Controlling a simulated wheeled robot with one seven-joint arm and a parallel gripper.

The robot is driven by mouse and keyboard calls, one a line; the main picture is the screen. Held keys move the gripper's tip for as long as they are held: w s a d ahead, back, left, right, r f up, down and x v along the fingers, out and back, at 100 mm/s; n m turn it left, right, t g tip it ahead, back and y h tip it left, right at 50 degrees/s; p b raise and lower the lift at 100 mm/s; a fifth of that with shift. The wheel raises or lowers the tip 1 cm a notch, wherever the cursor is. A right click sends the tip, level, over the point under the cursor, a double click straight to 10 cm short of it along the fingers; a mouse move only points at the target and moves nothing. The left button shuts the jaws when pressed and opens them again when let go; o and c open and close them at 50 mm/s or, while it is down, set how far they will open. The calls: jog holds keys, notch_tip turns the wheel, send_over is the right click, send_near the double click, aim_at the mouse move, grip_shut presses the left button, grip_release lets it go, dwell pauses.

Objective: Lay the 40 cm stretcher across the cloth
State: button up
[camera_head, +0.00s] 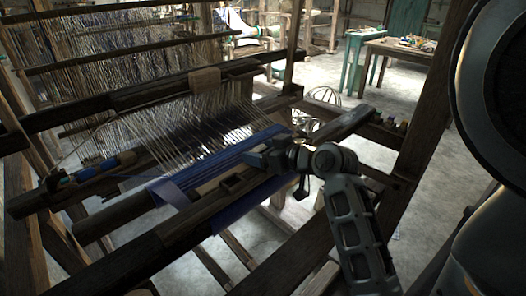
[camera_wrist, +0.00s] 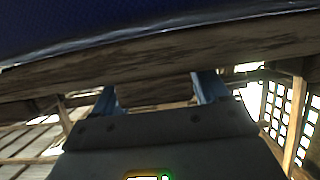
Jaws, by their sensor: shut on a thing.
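The blue cloth (camera_head: 215,165) is stretched on the loom, with white warp threads running into its far edge. Its dark blue surface also fills the top of the wrist view (camera_wrist: 130,20). My gripper (camera_head: 262,161) is low at the right part of the cloth, by the front beam. In the wrist view its two fingers (camera_wrist: 156,93) stand apart, against a long brown wooden bar (camera_wrist: 150,62) that crosses the picture below the cloth. My gripper is shut on a wooden piece, which I take as the stretcher; its ends are not clear, and my gripper hides part of it.
The loom's front beam (camera_head: 150,252) runs diagonally before the cloth. A thick upright post (camera_head: 433,110) stands to the right of my arm. Bobbins (camera_head: 105,165) lie at the left. A table (camera_head: 400,48) stands behind, with open floor (camera_head: 455,190) at the right.

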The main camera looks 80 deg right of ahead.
jog(key=shift+f, duration=0.15)
jog(key=o, duration=1.2)
jog(key=shift+c, duration=0.2)
jog(key=b+v, duration=0.1)
jog(key=v, duration=0.7)
